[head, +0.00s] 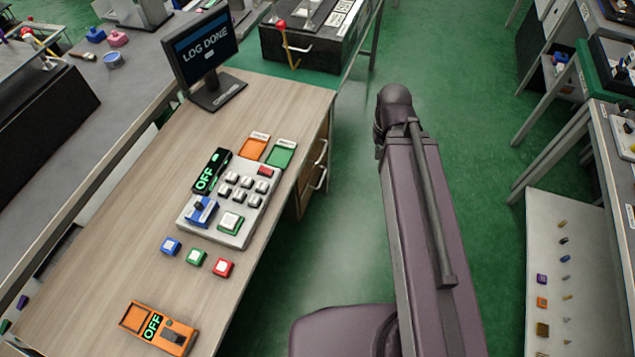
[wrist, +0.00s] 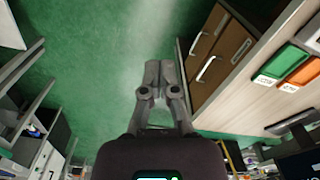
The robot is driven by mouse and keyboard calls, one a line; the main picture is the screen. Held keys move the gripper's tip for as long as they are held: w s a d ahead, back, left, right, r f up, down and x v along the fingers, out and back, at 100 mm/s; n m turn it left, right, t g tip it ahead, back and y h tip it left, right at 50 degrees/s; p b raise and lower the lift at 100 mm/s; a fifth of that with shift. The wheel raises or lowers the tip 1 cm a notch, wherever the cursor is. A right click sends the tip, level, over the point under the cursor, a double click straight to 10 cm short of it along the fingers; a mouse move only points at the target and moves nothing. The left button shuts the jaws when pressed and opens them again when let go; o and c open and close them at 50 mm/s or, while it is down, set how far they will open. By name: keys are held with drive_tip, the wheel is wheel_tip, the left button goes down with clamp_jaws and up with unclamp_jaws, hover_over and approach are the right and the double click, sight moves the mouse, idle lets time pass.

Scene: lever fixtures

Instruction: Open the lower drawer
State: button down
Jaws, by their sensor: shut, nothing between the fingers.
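The lower drawer (wrist: 203,42) is a brown front in the side of the wooden desk, in the upper right of the wrist view, with a pale bar handle (wrist: 219,25). The upper drawer (wrist: 226,62) lies beside it, closer to the desk top. Both look closed. In the head view the lower drawer's handle (head: 319,181) shows under the upper one (head: 321,152) at the desk's right side. My gripper (wrist: 159,66) is shut and empty over the green floor, to the left of the drawers and apart from them. It is hidden in the head view.
The desk top (head: 110,230) carries a control box (head: 232,205), a monitor (head: 205,60), small buttons and an orange device (head: 158,328). Green floor (head: 345,215) is clear beside the drawers. Tables and a pale board (head: 570,270) stand to the right.

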drive_tip(key=w+a+f+n+t+y+b, duration=0.1)
drive_tip(key=w+f+b, duration=0.5)
drive_tip(key=f+b, duration=0.7)
drive_tip(key=w+a+f+n+t+y+b, duration=0.1)
drive_tip(key=w+a+f+n+y+b, duration=0.3)
drive_tip(key=f+n+b, duration=0.4)
drive_tip(key=w+a+f+n+y+b, duration=0.3)
drive_tip(key=w+a+f+n+b, duration=0.2)
drive_tip(key=f+b, duration=1.3)
drive_tip(key=w+b, duration=0.3)
drive_tip(key=b, duration=0.2)
drive_tip(key=shift+w+t, duration=0.3)
drive_tip(key=shift+t, duration=0.1)
drive_tip(key=shift+a, duration=0.15)
drive_tip(key=b, duration=0.6)
approach(312, 185)
drive_tip(key=s+x, duration=0.1)
drive_tip(key=x, duration=0.2)
drive_tip(key=shift+w+a+f+b, duration=0.55)
drive_tip(key=shift+w+a+f, duration=0.35)
drive_tip(key=shift+a+f, duration=0.15)
drive_tip(key=shift+a, duration=0.05)
drive_tip(key=shift+a, duration=0.1)
drive_tip(key=shift+s, duration=0.1)
